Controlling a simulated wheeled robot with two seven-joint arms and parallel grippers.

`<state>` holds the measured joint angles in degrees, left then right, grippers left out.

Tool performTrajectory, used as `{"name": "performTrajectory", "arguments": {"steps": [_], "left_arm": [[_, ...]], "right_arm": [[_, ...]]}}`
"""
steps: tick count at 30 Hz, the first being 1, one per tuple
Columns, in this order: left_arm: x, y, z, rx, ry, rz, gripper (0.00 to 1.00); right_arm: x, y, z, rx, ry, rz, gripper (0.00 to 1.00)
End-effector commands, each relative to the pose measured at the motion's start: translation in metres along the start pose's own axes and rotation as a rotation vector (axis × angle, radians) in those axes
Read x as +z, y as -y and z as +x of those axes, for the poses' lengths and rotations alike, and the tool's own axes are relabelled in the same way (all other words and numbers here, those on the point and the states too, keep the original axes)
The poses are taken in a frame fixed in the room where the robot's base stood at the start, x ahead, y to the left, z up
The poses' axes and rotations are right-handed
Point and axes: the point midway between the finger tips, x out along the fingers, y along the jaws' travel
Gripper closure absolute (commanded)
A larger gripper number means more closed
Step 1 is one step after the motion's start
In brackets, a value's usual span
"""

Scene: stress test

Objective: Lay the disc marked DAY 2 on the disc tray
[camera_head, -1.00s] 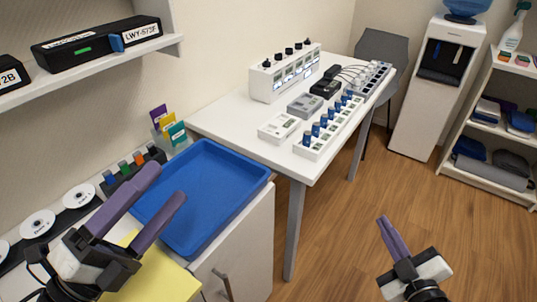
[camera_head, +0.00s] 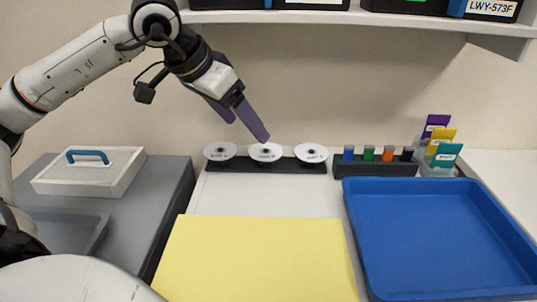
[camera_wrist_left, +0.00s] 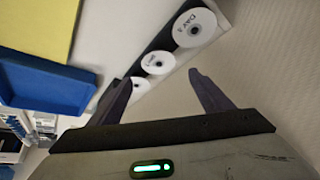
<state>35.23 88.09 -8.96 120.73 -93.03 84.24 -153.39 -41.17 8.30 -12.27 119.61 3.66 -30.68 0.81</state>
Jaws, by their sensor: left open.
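Three white discs stand in a black rack (camera_head: 265,167) by the wall: a left disc (camera_head: 220,151), a middle disc (camera_head: 265,152) and a right disc (camera_head: 311,152). Their labels are too small to read in the head view. In the left wrist view the nearest disc (camera_wrist_left: 194,27) reads DAY with an unclear digit. The other labels are illegible. My left gripper (camera_head: 246,128) is open and empty, with a fingertip just above the middle disc in the picture; its two fingers show apart in the wrist view (camera_wrist_left: 162,78). I cannot tell which tray is the disc tray. My right gripper is out of view.
A blue tray (camera_head: 440,290) lies empty at right, beside a yellow mat (camera_head: 255,260). A dark block with coloured pieces (camera_head: 375,168) and a card holder (camera_head: 437,170) stand behind it. A handled white box (camera_head: 90,180) and a grey tray (camera_head: 70,235) are at left. A shelf (camera_head: 350,17) overhangs.

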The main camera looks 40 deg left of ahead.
Motion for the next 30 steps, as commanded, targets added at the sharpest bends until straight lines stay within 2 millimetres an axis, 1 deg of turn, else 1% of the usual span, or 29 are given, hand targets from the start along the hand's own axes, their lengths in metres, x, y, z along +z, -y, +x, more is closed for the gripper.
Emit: {"name": "performTrajectory", "arguments": {"steps": [5,12,18,24,30], "left_arm": [[0.001,-0.002,0.022,0.008,0.004,-0.001,0.27],[0.001,-0.003,0.059,0.010,0.003,-0.004,0.27],[0.001,-0.002,0.082,0.007,0.003,-0.004,0.27],[0.001,-0.002,0.094,0.006,0.002,-0.004,0.27],[0.001,-0.002,0.096,0.006,0.002,-0.004,0.27]], "right_arm": [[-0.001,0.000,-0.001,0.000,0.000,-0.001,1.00],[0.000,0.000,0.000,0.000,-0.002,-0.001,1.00],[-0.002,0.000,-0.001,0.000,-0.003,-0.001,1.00],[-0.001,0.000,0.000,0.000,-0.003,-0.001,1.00],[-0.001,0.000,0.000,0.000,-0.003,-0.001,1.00]]}}
